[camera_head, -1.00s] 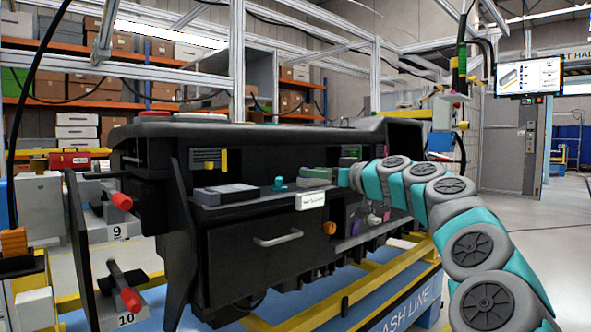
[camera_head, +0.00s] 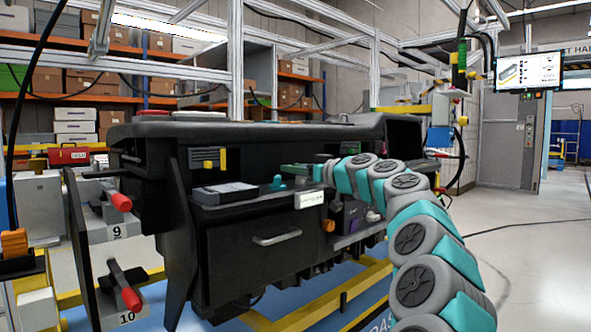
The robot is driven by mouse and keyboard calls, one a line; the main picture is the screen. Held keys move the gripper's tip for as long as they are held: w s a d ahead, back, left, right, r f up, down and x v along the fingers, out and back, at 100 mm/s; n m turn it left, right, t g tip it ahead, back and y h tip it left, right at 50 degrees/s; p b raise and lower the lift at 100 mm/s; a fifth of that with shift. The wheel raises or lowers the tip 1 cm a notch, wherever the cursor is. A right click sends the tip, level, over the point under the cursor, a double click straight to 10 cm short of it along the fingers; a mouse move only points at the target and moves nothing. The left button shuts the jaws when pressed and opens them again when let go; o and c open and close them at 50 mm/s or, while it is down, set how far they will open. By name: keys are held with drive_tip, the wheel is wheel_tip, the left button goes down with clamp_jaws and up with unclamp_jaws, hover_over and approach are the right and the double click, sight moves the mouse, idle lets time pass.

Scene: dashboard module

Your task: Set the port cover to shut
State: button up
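The black dashboard module (camera_head: 250,135) fills the middle of the head view. I cannot make out for certain which part of it is the port cover, or whether that cover is open or shut. My arm comes in from the lower right and reaches to the module's centre. My gripper (camera_head: 296,171) seems to be the dark green part at the arm's end, just above the white label plate and beside a teal knob (camera_head: 278,183). Its fingers are too small to tell apart. My wrist and arm hide part of the module's right-hand shelf.
A glove-box drawer with a grey handle (camera_head: 277,237) is below. An orange knob (camera_head: 328,225) and a purple part (camera_head: 337,211) sit under my wrist. Red-ended levers (camera_head: 120,202) stick out at left. A yellow frame (camera_head: 330,300) runs underneath.

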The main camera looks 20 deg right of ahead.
clamp_jaws()
idle(1.2)
